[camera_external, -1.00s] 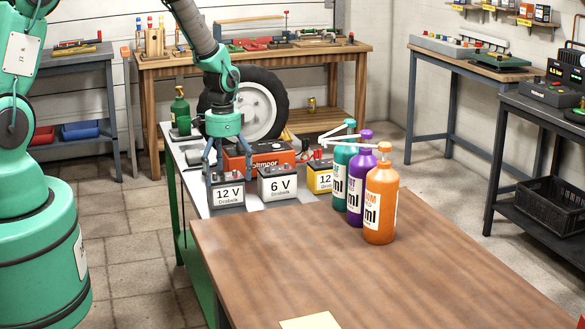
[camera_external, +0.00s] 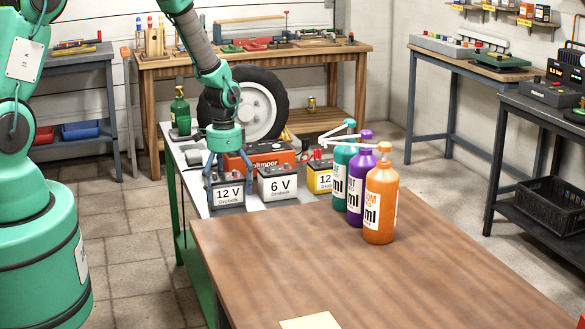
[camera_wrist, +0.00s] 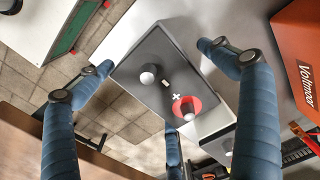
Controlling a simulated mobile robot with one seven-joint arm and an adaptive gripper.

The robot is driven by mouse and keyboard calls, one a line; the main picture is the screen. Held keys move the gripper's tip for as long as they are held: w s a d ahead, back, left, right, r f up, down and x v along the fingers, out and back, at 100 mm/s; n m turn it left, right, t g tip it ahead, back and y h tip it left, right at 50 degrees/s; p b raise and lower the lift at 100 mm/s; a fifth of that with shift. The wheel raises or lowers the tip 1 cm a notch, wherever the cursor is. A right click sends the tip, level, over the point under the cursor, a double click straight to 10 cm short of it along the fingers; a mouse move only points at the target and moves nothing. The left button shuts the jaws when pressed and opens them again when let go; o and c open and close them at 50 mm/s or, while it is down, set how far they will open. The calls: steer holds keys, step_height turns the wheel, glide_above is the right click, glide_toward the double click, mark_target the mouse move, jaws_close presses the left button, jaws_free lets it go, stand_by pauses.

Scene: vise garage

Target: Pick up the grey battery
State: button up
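The grey battery (camera_external: 228,195), with a white "12 V" label, stands upright at the left of a row of batteries on a white-topped bench. My gripper (camera_external: 226,177) is right above it, pointing down, with blue fingers around its upper part. In the wrist view the grey battery (camera_wrist: 160,80) shows its top, with two round terminals and a red ring with a plus sign. The fingers of my gripper (camera_wrist: 160,90) are spread around it, with visible gaps at left and right. Whether the lower finger touches it cannot be told.
A white "6 V" battery (camera_external: 277,185) stands close to the right, then a yellow battery (camera_external: 319,179). An orange-red box (camera_external: 268,153) is behind. Green, purple and orange bottles (camera_external: 380,205) stand farther right. The brown tabletop (camera_external: 330,270) in front is mostly clear.

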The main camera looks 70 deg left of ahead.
mark_target(226, 178)
steer(key=c, duration=2)
steer(key=shift+r, duration=0.15)
steer(key=shift+w+r+p, duration=0.1)
steer(key=shift+r+p, duration=0.25)
steer(key=shift+r, duration=1.1)
steer(key=shift+s+d+r, duration=0.1)
steer(key=shift+s+r, duration=0.1)
steer(key=shift+r, duration=0.1)
steer(key=s+d, duration=0.2)
steer(key=s, duration=0.2)
steer(key=s+d+r+p, duration=0.1)
steer(key=s+d, duration=0.2)
steer(key=s, duration=0.2)
steer(key=s+d+p, duration=0.1)
steer(key=s+d, duration=0.2)
steer(key=s, duration=0.1)
steer(key=shift+s+r, duration=0.15)
steer(key=shift+s, duration=0.05)
